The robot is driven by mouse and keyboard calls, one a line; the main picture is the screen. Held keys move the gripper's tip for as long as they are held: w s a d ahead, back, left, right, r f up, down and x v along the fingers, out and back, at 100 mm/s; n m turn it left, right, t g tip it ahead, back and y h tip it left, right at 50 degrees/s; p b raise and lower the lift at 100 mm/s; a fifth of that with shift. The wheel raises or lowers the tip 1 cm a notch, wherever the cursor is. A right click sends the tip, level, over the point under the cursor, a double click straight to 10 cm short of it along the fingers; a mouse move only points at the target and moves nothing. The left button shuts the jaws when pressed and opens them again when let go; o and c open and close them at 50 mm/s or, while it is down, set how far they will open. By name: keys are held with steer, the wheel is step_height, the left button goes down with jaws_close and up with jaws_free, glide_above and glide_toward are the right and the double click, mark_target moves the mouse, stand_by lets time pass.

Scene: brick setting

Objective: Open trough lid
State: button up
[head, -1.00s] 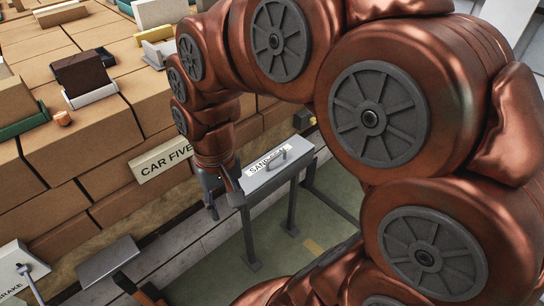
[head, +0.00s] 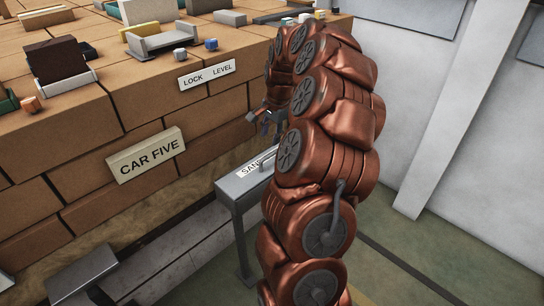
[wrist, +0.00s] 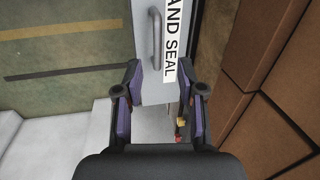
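The trough (head: 238,184) is a grey metal box on legs beside the brick wall. Its lid (wrist: 142,14) looks shut and carries a white label (wrist: 174,42) reading "SAND SEAL", partly hidden by my arm in the head view. A grey bar handle (wrist: 155,38) stands on the lid beside the label; part of it also shows in the head view (head: 264,159). My gripper (wrist: 168,82) is open, with its fingers spread over the near end of the lid in the wrist view and apart from the handle. In the head view my gripper (head: 267,118) is above the trough's far part.
The brick wall (head: 75,205) rises close along the trough. A "CAR FIVE" sign (head: 147,154) and a "LOCK LEVEL" sign (head: 207,75) are on it. Small red and yellow bits (wrist: 180,125) show between my fingers. Green floor (head: 400,255) lies open to the right.

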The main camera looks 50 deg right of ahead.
mark_target(272, 154)
steer(key=shift+m, duration=0.3)
steer(key=shift+w+d+f, duration=0.2)
steer(key=shift+d+f, duration=0.1)
steer(key=shift+f, duration=1.1)
steer(key=shift+w+d+f, duration=0.25)
steer(key=shift+d+f, duration=0.05)
steer(key=shift+f, duration=1.15)
steer(key=shift+w+d+f, duration=0.2)
steer(key=shift+d+f, duration=0.1)
steer(key=shift+f, duration=1.1)
steer(key=shift+c, duration=0.3)
jaws_close()
